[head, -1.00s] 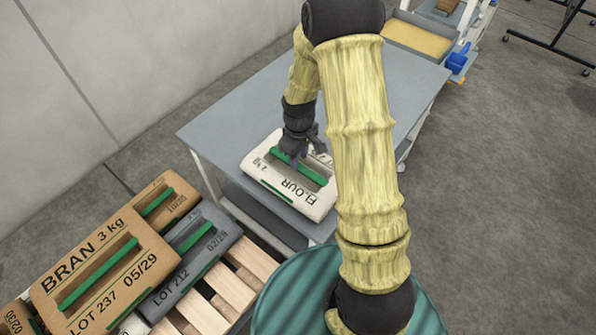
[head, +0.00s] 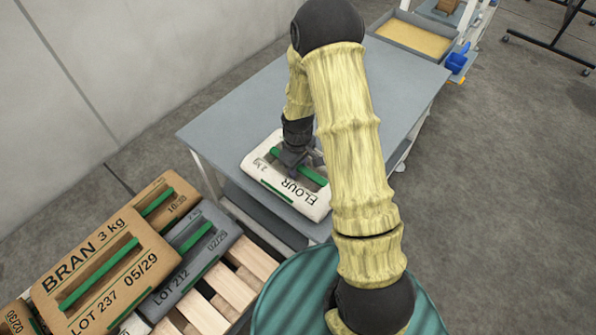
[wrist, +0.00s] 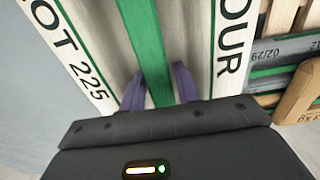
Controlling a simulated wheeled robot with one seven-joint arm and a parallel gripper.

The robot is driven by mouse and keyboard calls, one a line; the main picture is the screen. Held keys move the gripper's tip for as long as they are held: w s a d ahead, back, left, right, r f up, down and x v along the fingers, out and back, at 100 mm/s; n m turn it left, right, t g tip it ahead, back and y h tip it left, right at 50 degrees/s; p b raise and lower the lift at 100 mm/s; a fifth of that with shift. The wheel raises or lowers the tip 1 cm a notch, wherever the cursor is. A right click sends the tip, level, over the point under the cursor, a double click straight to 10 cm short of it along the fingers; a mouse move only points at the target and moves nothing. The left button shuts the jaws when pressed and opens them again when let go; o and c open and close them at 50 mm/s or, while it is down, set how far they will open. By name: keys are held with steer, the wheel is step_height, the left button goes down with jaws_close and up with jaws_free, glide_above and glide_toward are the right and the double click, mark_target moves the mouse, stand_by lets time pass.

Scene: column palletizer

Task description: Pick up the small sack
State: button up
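A white flour sack (head: 270,190) marked 2 kg lies flat on the grey table, near its front edge. A green strap (head: 313,174) runs across an opening in its middle. My gripper (head: 290,160) is down at the sack, over the strap. In the wrist view my gripper (wrist: 160,85) is open, with one purple finger on each side of the green strap (wrist: 143,35). The white sack (wrist: 199,50) shows on both sides there. Whether the fingertips touch the strap is hard to tell.
A brown bran sack (head: 105,270) marked 3 kg, a grey sack (head: 200,245) and a smaller brown sack (head: 165,200) lie at lower left on a wooden pallet (head: 225,290). The grey table (head: 235,120) is bare behind the flour sack. A tray (head: 415,38) stands beyond.

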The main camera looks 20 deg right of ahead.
jaws_close()
stand_by(1.1)
steer(key=shift+w+r, duration=0.1)
stand_by(0.4)
